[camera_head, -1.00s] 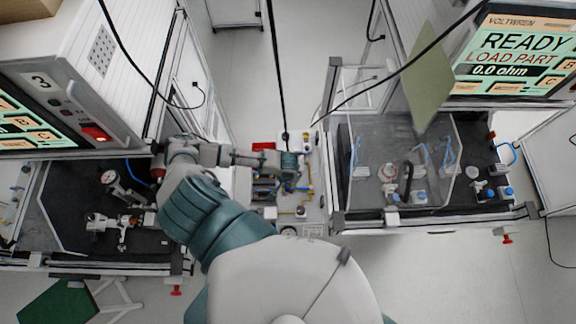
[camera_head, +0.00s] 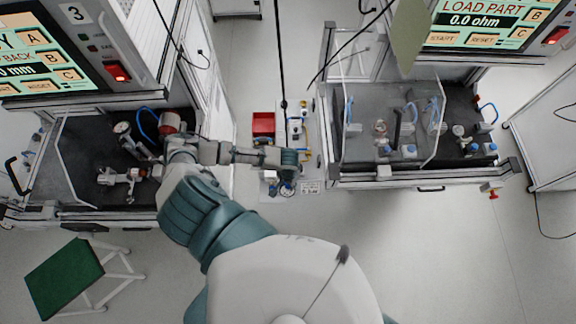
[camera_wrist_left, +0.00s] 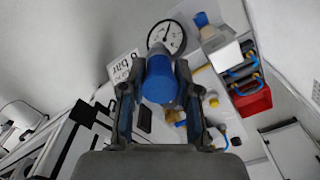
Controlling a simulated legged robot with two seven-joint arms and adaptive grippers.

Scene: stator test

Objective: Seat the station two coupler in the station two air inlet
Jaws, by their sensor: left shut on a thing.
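My left gripper (camera_head: 290,160) is over the narrow white panel (camera_head: 310,187) between the two benches. In the left wrist view, its fingers (camera_wrist_left: 155,85) are shut on a blue and grey cylindrical piece (camera_wrist_left: 160,80), which looks like the coupler. In the head view the gripper hides this piece. I cannot tell which fitting is the station two air inlet. The right-hand bench (camera_head: 415,178) carries several fittings with blue hoses, but no station number shows on it. My right gripper is not in view.
The panel carries a round gauge (camera_wrist_left: 166,37) and brass fittings. A red bin (camera_head: 263,123) with blue-handled things stands beside it. The left bench (camera_head: 70,150), under a cabinet marked 3, holds metal fixtures. A green-topped stool (camera_head: 65,277) stands front left. The front right floor is clear.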

